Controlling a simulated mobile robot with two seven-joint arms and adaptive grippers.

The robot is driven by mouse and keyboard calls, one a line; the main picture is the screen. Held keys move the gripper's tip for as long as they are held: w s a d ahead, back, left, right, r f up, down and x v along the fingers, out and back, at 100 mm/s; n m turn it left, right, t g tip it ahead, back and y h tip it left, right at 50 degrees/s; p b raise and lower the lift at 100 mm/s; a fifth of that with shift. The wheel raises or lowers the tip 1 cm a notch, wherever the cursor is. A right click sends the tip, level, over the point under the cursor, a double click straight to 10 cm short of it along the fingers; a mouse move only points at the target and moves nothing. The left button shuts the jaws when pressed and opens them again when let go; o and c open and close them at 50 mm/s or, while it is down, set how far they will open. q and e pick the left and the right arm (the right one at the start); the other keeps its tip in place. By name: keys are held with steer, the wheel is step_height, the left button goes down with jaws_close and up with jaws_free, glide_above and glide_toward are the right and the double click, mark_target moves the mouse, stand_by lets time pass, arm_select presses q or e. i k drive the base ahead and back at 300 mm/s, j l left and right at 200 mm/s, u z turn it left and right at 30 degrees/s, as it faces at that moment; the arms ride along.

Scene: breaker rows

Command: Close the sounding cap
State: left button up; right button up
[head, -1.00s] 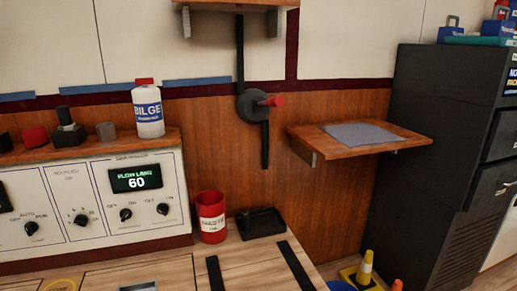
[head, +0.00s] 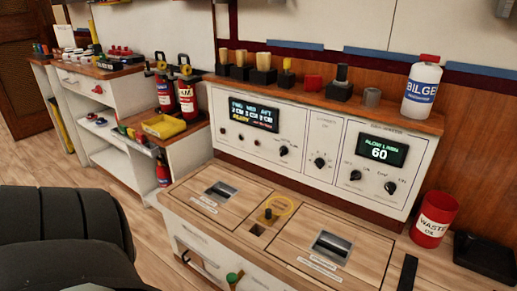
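A small brass-coloured fitting (head: 270,213), which looks like the sounding cap, stands on the wooden bench top between two hatch panels. I cannot tell from here whether the cap is open or shut. A small dark square opening (head: 256,229) is in the bench top just in front of it. Neither of my grippers is in the head view.
Hatch panels with grey recessed handles (head: 220,190) and (head: 331,247) flank the fitting. Behind is the white control console (head: 300,150). A red waste can (head: 434,220) and black tray (head: 485,256) stand right. A black rounded shape (head: 60,240) fills the lower left.

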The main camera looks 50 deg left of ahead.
mark_target(267, 218)
steer(key=u, duration=2.1)
